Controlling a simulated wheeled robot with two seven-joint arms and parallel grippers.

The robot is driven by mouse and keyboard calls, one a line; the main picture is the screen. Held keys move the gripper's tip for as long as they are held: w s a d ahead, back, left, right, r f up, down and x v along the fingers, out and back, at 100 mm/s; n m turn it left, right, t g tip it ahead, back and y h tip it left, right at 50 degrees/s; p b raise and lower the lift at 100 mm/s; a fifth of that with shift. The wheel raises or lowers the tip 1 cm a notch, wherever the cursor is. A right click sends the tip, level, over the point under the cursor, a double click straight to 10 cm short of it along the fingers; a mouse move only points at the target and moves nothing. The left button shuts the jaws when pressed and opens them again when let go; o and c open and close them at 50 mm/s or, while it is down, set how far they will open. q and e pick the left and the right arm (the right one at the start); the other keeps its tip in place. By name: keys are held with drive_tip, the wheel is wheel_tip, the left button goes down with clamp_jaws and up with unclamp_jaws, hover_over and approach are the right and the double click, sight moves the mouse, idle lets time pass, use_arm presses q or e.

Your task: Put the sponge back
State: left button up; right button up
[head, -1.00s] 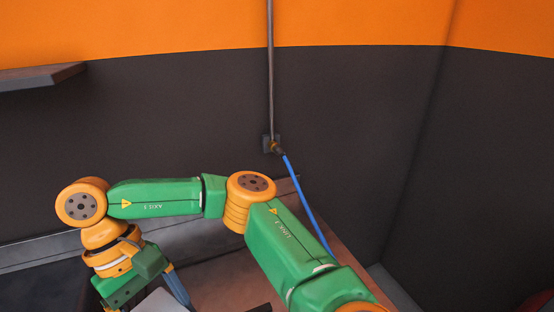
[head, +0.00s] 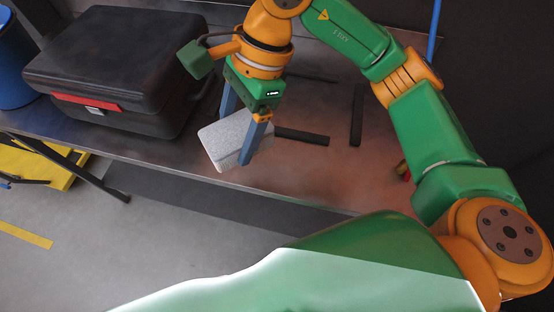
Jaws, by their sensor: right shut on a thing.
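The sponge (head: 222,140) is a light grey, speckled block in the head view, a little left of the middle. My right gripper (head: 238,138) points down with its two blue fingers, one at each side of the sponge, and is shut on it. The sponge is tilted and shows over the front edge of the metal workbench (head: 330,185). I cannot tell whether it touches the bench. My left gripper is not in view.
A black case (head: 115,70) with a red latch stands on the bench at the left, close to the gripper. Dark bars (head: 357,115) lie on the bench behind the sponge. A blue barrel (head: 12,65) and a yellow object (head: 40,165) are at far left.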

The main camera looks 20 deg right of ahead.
drive_tip(key=s+a+m+t+b, duration=0.1)
drive_tip(key=a+m+t+b, duration=0.2)
drive_tip(key=a+m, duration=0.45)
drive_tip(key=m+p, duration=0.2)
hover_over(265, 158)
drive_tip(key=d, duration=0.2)
drive_tip(key=shift+h, duration=0.4)
drive_tip(key=f, duration=1)
drive_tip(key=shift+s+a+f, duration=0.2)
drive_tip(key=shift+s+f, duration=0.1)
drive_tip(key=shift+s, duration=0.1)
wheel_tip(265, 158, down, 3)
drive_tip(key=shift+a+r+p, duration=0.1)
drive_tip(key=shift+r+p, duration=0.1)
drive_tip(key=shift+p, duration=0.3)
drive_tip(key=shift+f+b, duration=0.3)
drive_tip(key=o, duration=1.1)
drive_tip(key=shift+r, duration=0.1)
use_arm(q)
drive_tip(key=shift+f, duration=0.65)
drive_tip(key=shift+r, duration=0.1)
use_arm(e)
drive_tip(key=shift+r, duration=0.1)
